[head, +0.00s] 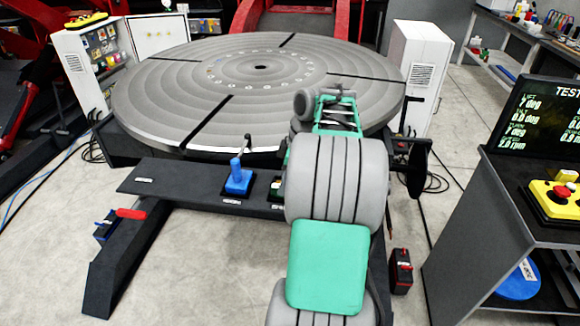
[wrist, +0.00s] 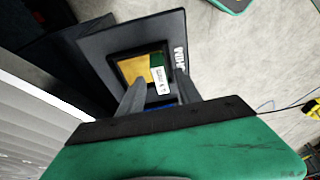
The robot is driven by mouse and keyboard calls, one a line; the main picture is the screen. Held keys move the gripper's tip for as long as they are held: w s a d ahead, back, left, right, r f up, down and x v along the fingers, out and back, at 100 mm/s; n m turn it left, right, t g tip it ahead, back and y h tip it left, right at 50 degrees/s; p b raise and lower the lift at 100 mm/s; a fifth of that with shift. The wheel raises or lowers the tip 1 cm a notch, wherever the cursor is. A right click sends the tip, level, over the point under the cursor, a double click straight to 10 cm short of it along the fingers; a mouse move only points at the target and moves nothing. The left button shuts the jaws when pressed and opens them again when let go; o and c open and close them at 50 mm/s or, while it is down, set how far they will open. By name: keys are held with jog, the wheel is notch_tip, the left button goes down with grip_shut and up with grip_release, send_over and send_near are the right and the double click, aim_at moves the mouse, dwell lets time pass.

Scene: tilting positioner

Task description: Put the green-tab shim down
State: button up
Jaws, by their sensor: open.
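In the wrist view my gripper (wrist: 160,95) is open, its two grey fingers spread over a dark tray (wrist: 95,47) with a square recess. A brass-yellow piece with a green part, which looks like the green-tab shim (wrist: 157,60), lies in the recess just beyond the fingertips. A white label with small print covers part of it. I see no finger closed on it; whether a finger touches it I cannot tell. A bit of blue shows between the fingers. In the head view my own arm hides the fingertips.
A large round slotted turntable (head: 190,85) stands behind a dark bench (head: 160,182). A console with a screen (head: 540,115) stands at right.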

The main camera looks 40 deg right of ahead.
jog(key=p+v, duration=0.3)
jog(key=v, duration=0.7)
jog(key=w+a+m, duration=0.2)
jog(key=w+a, duration=0.2)
jog(key=a, duration=1.1)
jog(key=s+a+f+m+h, duration=0.1)
jog(key=s+a+f+m, duration=0.1)
jog(key=s+a, duration=0.3)
jog(key=s+a+f+m+h, duration=0.1)
jog(key=s+a+f+m, duration=0.2)
jog(key=a, duration=0.8)
jog(key=shift+s+a+f+m+t, duration=0.25)
jog(key=shift+s+f+m+t, duration=0.05)
jog(key=shift+s+f, duration=0.65)
